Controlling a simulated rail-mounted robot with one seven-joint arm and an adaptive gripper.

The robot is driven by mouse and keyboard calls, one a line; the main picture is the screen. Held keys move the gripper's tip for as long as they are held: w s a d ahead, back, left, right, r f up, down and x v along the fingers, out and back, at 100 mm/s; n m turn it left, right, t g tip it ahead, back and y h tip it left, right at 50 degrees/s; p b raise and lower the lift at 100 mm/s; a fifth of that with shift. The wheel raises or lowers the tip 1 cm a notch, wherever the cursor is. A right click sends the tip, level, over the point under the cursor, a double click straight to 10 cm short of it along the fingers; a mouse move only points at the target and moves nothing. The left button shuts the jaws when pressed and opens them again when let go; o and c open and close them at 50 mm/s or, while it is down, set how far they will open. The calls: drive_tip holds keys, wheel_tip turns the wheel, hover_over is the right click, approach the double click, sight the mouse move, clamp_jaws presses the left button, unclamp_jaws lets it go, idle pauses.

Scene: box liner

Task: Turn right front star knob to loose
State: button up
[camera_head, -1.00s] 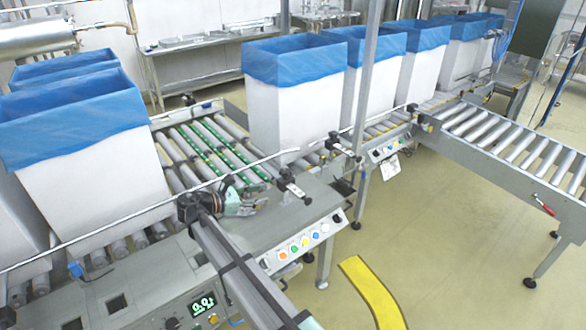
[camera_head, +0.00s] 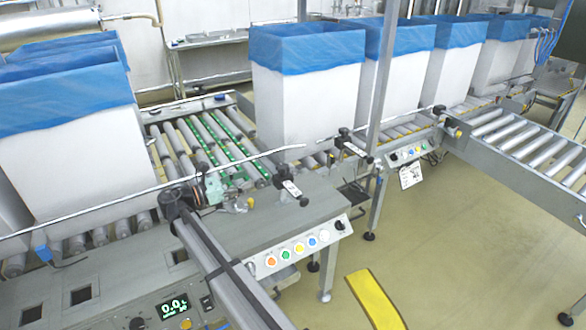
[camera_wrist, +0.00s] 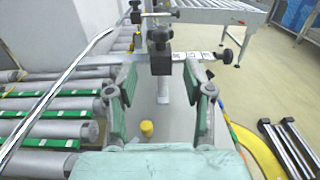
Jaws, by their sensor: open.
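Two black clamp blocks with star knobs sit on the guide rail brackets. The farther bracket (camera_head: 357,150) has a similar pair. In the wrist view a black clamp block with a star knob (camera_wrist: 160,37) is straight ahead, and another black star knob (camera_wrist: 227,56) is to its right. My gripper (camera_wrist: 161,82) is open and empty, its fingers short of the clamp; it also shows in the head view (camera_head: 238,202), small and left of the nearer bracket.
The long guide rail (camera_wrist: 62,87) runs along the left in the wrist view, beside the roller conveyor. A control panel (camera_head: 300,246) with coloured buttons is in front. Blue-lined white boxes (camera_head: 305,105) stand behind the clamps.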

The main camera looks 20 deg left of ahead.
sight(290, 173)
drive_tip(key=x, duration=1.6)
drive_tip(key=shift+w+d+b, duration=0.25)
drive_tip(key=shift+w+b, duration=0.05)
drive_tip(key=shift+b, duration=0.05)
drive_tip(key=shift+c, duration=0.4)
drive_tip(key=c, duration=0.9)
clamp_jaws()
